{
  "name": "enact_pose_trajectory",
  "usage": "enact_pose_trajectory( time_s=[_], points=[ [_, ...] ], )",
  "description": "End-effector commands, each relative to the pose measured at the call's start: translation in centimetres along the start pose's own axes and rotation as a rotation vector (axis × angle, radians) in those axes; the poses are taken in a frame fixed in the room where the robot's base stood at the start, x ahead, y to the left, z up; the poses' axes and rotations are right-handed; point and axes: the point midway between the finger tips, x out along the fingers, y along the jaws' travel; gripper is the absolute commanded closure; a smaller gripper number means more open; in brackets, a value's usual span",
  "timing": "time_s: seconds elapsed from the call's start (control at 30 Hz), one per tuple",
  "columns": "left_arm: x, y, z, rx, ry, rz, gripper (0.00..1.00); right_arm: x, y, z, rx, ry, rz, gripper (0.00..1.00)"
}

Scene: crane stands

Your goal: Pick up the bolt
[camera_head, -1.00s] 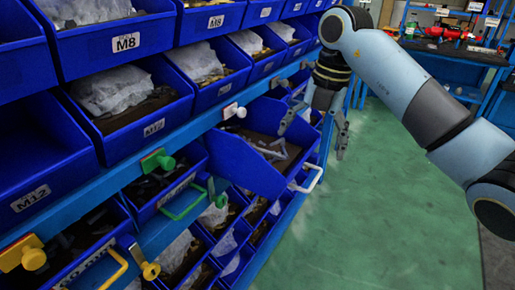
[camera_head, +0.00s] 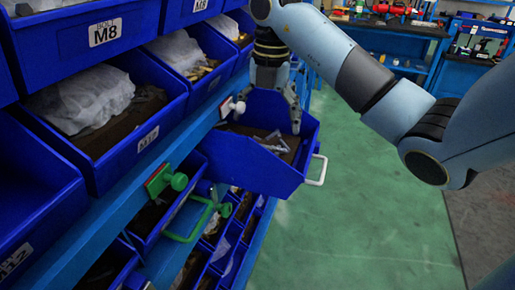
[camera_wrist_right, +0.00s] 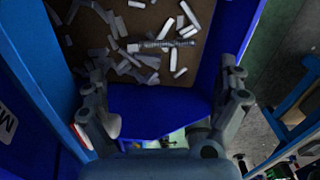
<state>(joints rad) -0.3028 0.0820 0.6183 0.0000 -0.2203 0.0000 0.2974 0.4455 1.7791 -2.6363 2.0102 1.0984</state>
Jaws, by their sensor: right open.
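A long threaded bolt (camera_wrist_right: 160,44) lies among small pale pieces on the brown bottom of a blue bin, in the right wrist view. The pulled-out bin (camera_head: 250,178) shows in the head view, with pale pieces inside; I cannot single out the bolt there. My right gripper (camera_head: 268,115) points down over the bin, its fingers spread and empty. In the wrist view its fingers (camera_wrist_right: 165,75) stand on both sides, with the bolt beyond them, untouched. My left gripper is not in view.
The bin has a white handle (camera_head: 317,170) at its front. Other blue bins, such as the M8 one (camera_head: 95,55), fill the rack at left. A green handle (camera_head: 190,220) sticks out below. Green floor (camera_head: 370,200) is clear at right.

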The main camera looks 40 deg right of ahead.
Motion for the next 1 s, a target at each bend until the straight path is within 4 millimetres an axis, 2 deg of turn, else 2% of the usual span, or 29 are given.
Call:
enact_pose_trajectory(
  time_s=[0.03,0.23,0.3,0.4,0.53,0.73,1.0],
  points=[
    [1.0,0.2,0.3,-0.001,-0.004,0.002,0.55,1.1,0.0,0.0,0.000,0.001,0.000,0.00],
    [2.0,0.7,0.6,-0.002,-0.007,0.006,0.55,3.3,-0.2,0.2,0.000,0.003,-0.003,0.00],
    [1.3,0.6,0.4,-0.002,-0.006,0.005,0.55,4.1,-0.3,0.3,0.002,0.005,-0.003,0.00],
    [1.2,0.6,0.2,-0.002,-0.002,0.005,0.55,5.5,-0.2,0.3,0.001,0.004,-0.001,0.00],
    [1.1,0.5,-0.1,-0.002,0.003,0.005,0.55,6.3,-0.2,0.4,0.001,0.002,0.000,0.00],
    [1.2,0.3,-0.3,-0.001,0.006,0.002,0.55,6.4,-0.2,0.4,0.000,0.001,0.000,0.00],
    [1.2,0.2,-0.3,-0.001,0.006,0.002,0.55,6.4,-0.2,0.4,0.000,0.001,0.000,0.35]
  ],
)
